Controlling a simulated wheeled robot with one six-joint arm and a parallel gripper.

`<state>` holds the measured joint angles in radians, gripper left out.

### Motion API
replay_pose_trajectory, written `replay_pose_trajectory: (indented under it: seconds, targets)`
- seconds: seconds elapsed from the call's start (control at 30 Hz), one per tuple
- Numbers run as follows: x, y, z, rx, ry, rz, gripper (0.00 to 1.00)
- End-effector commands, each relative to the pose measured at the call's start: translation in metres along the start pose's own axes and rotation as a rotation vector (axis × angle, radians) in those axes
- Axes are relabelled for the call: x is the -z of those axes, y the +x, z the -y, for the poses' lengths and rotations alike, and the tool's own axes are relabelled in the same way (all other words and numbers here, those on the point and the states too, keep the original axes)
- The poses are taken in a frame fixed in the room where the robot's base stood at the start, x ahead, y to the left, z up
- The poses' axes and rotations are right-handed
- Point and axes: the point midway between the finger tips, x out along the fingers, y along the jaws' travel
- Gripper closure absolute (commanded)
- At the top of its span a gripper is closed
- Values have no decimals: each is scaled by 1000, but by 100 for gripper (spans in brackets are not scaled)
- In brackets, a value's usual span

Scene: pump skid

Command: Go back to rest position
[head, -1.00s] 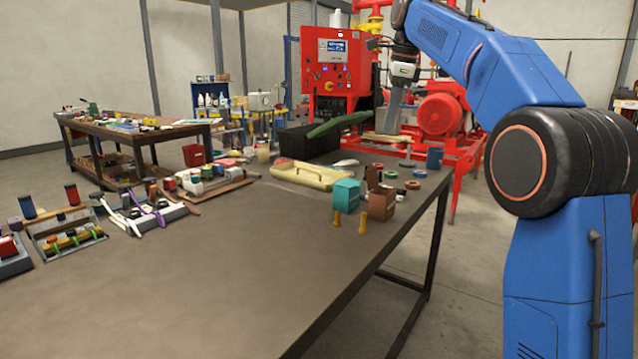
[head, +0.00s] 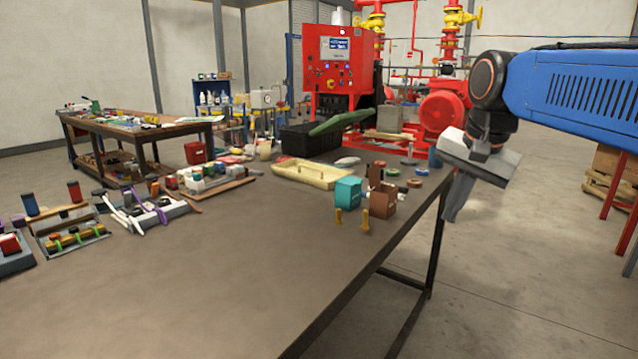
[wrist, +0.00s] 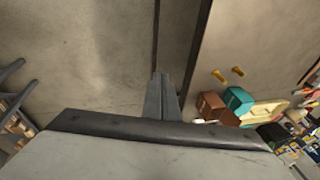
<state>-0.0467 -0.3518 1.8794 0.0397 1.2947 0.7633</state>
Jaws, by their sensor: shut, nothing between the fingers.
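My gripper (head: 456,200) hangs from my blue arm at the right of the head view, pointing down. It is just beyond the right edge of the workbench (head: 250,270), over the floor. Its fingers are shut together with nothing between them. In the wrist view the shut fingers (wrist: 161,92) point up the picture beside the bench edge, over bare concrete floor.
The bench holds a teal box (head: 348,192), a brown box (head: 382,203), two yellow pegs, a cream tray (head: 312,174) and several tools at the left. A red pump (head: 445,115) and red control cabinet (head: 338,75) stand behind. The front bench top is clear.

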Motion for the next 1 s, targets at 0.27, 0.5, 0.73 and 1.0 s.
replay_pose_trajectory:
  seconds: [0.27, 0.5, 0.73, 1.0]
  targets:
    - [-66, 50, -82, 3, -293, -46, 100]
    - [-121, 103, -147, -4, -547, -84, 100]
    - [-154, 140, -185, -14, -702, -107, 100]
    - [-160, 148, -192, -16, -737, -112, 100]
